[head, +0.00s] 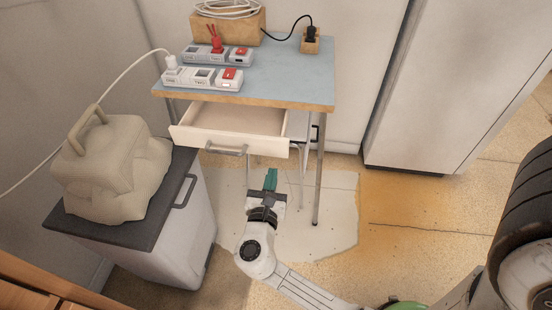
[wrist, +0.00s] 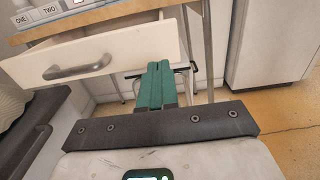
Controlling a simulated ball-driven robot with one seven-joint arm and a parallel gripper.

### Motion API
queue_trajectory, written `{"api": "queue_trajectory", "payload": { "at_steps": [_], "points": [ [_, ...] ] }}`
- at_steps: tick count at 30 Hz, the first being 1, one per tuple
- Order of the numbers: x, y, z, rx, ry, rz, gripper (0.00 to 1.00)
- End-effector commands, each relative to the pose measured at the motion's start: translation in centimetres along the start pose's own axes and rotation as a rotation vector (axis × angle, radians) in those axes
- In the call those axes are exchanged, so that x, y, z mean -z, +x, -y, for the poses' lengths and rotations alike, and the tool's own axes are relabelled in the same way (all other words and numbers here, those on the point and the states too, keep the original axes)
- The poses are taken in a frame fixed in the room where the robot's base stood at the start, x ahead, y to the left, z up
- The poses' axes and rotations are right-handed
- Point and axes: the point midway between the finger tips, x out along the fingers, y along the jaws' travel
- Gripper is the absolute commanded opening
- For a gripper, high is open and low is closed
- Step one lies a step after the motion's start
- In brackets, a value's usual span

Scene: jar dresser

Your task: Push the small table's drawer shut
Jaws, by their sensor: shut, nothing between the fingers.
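The small table (head: 272,83) has a blue-grey top with wooden edges and thin metal legs. Its cream drawer (head: 204,136) sticks out open below the top, with a grey bar handle (head: 227,150) on its front. In the wrist view the drawer front (wrist: 130,50) and handle (wrist: 78,66) show at upper left. My gripper (head: 270,178) is in front of the drawer, below and to the right of the handle in the head view. Its green fingers (wrist: 155,85) are shut with nothing between them. In the wrist view they overlap the drawer front's right part; I cannot tell whether they touch it.
Power strips (head: 203,77), a wooden box with coiled cable (head: 228,22) and a small socket block (head: 311,40) are on the tabletop. A dark-topped cabinet (head: 130,233) carrying a beige bag (head: 112,168) stands left. A white cabinet (head: 440,80) stands right. Floor between is clear.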

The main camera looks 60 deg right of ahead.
Motion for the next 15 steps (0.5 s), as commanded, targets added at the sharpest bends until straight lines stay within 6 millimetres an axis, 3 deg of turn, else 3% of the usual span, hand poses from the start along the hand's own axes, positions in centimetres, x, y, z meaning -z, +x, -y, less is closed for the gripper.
{"api": "queue_trajectory", "payload": {
  "at_steps": [6,15],
  "points": [
    [0.1,4.2,0.1,0.004,0.001,0.001,0.0],
    [0.0,7.1,0.1,0.001,0.001,0.0,0.0]
  ]
}}
